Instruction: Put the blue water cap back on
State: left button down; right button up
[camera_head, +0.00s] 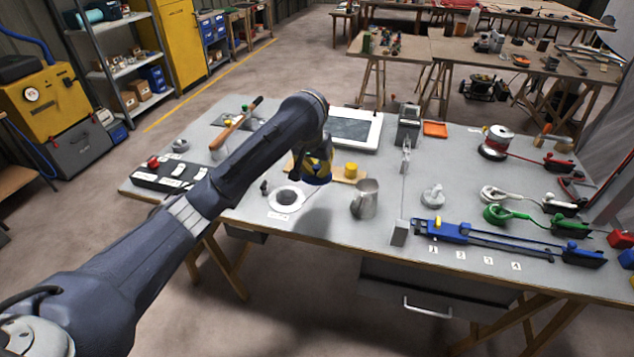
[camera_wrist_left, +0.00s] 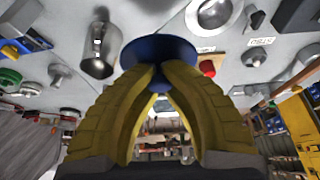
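My left gripper (camera_head: 318,164) hangs above the table, in front of a wooden board. In the left wrist view its yellow fingers (camera_wrist_left: 158,72) come together at the blue water cap (camera_wrist_left: 158,48), a round blue disc at the tips. The cap also shows in the head view (camera_head: 316,181) as a blue rim under the fingers, clear of the table. A white ring with a dark round opening (camera_head: 287,209) lies on the table, below and left of the cap in the head view. My right gripper is not in view.
A yellow cap (camera_head: 351,169) sits on the wooden board (camera_head: 343,180). A metal jug (camera_head: 366,203) stands close on the right. A black switch box (camera_head: 168,177) is at the left, a framed panel (camera_head: 352,129) behind. A blue clamp (camera_head: 450,231) lies at the front right.

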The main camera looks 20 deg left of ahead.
pick_arm(q)
jog(key=shift+r, duration=0.9)
jog(key=shift+s+f, duration=0.15)
jog(key=shift+f, duration=0.05)
jog(key=f, duration=0.1)
jog(key=a+f, duration=0.1)
jog(key=f, duration=0.1)
jog(key=shift+s+a+n, duration=0.25)
jog(key=shift+a+n, duration=0.05)
jog(key=shift+a, duration=0.1)
jog(key=shift+w+a+f+n+t+y, duration=0.25)
jog(key=shift+w+a+f+n, duration=0.6)
jog(key=shift+a+f, duration=1.2)
jog(key=shift+w+a+f+n+y, duration=0.55)
jog(key=shift+w+a+f, duration=0.8)
jog(key=shift+f, duration=1.3)
jog(key=shift+w+a+f+n+t+y, duration=0.25)
jog(key=shift+w+a+f+n, duration=0.5)
jog(key=shift+a+f, duration=1.4)
jog(key=shift+w+d+f, duration=0.1)
jog(key=shift+d+f, duration=0.15)
jog(key=shift+f, duration=0.2)
